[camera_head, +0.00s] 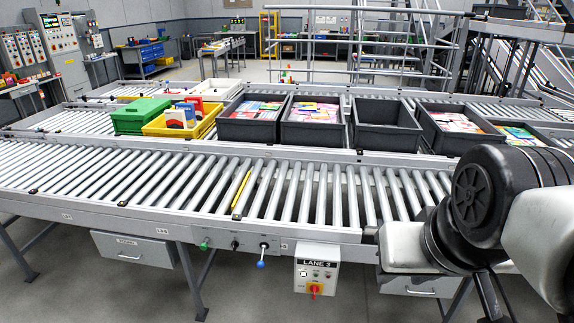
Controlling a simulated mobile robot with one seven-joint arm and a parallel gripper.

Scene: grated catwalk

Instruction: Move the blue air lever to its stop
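The blue air lever (261,263) is a small blue ball knob on a short stem. It hangs from a dark pivot on the front rail of the near roller conveyor, left of the LANE 3 box. The stem points down and slightly left. My arm (487,195), with white and black links, fills the right side, to the right of the lever and apart from it. I cannot make out my gripper's fingers in this view.
A green knob (204,245) and a black knob (235,244) sit left of the lever. The LANE 3 box (316,270), with a red-and-yellow switch, is close on its right. A yellow strip (241,190) lies on the rollers above. Grey totes (384,126) stand behind.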

